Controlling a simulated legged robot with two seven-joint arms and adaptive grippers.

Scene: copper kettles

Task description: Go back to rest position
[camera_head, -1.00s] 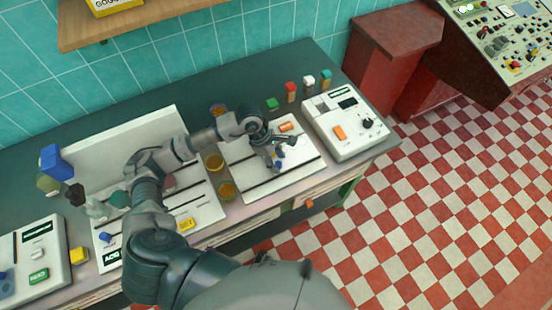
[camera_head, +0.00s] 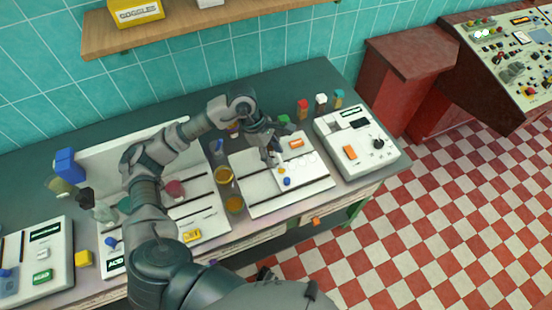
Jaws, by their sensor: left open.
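My left gripper (camera_head: 270,152) is open above the back part of a white panel with dark slots (camera_head: 290,195), near the middle of the bench (camera_head: 110,127). Its arm reaches in from the lower left and arches over a larger white panel (camera_head: 185,213). I see nothing held between its fingers. Just right of it, an orange piece and several white round pieces show on the panel, with a small blue piece and a yellow piece nearer the front. My right gripper is not in view.
A white box with a dial (camera_head: 357,143) is at the bench's right end. Small colored-cap bottles (camera_head: 303,106) line the back. A shelf (camera_head: 195,29) overhangs the bench. The checkered floor (camera_head: 440,220) at right is clear.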

